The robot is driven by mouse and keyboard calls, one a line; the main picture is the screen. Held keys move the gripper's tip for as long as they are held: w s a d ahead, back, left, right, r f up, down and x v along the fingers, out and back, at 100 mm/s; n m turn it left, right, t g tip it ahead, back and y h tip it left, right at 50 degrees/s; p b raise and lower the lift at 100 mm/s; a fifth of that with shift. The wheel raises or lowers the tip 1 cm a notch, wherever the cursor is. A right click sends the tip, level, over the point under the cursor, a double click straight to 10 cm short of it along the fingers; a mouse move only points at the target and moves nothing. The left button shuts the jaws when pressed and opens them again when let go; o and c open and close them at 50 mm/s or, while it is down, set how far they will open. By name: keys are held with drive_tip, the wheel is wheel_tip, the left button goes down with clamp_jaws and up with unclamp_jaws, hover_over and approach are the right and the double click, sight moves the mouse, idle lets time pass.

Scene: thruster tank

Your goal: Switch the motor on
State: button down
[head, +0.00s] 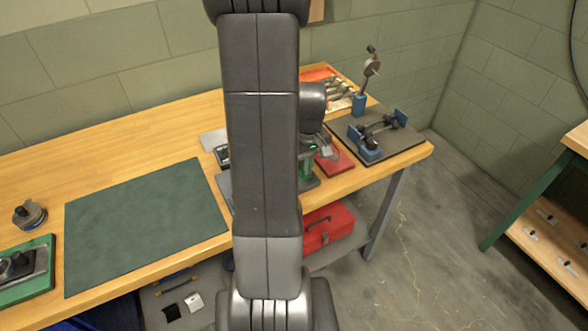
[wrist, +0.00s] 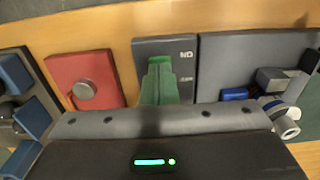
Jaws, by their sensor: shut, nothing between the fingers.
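My gripper (wrist: 160,62) has green fingers, pressed together and empty. In the wrist view they reach over a dark grey panel (wrist: 168,46) with small pale lettering that I cannot read surely. Whether the fingertips touch the panel I cannot tell. Any switch on it is hidden behind the fingers. Right of it, a grey plate (wrist: 225,65) carries a blue block (wrist: 235,94) and a grey and white cylindrical part (wrist: 286,124), perhaps the motor. In the head view my gripper (head: 306,180) points down over the bench, partly behind my arm.
A red plate with a round metal knob (wrist: 84,90) is close left of the panel. Blue-based stands (head: 375,135) occupy a dark mat at the bench's right end. A green mat (head: 145,225) lies clear on the left. A red toolbox (head: 330,228) sits below the bench.

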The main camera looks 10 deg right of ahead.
drive_tip(key=shift+f+b, duration=0.5)
drive_tip(key=shift+f, duration=0.2)
drive_tip(key=shift+r, duration=0.1)
drive_tip(key=shift+r+p, duration=2.7)
drive_tip(key=shift+r, duration=0.8)
drive_tip(key=shift+f, duration=0.1)
wheel_tip(320, 180, down, 7)
drive_tip(key=b, duration=0.5)
drive_tip(key=shift+r, duration=0.2)
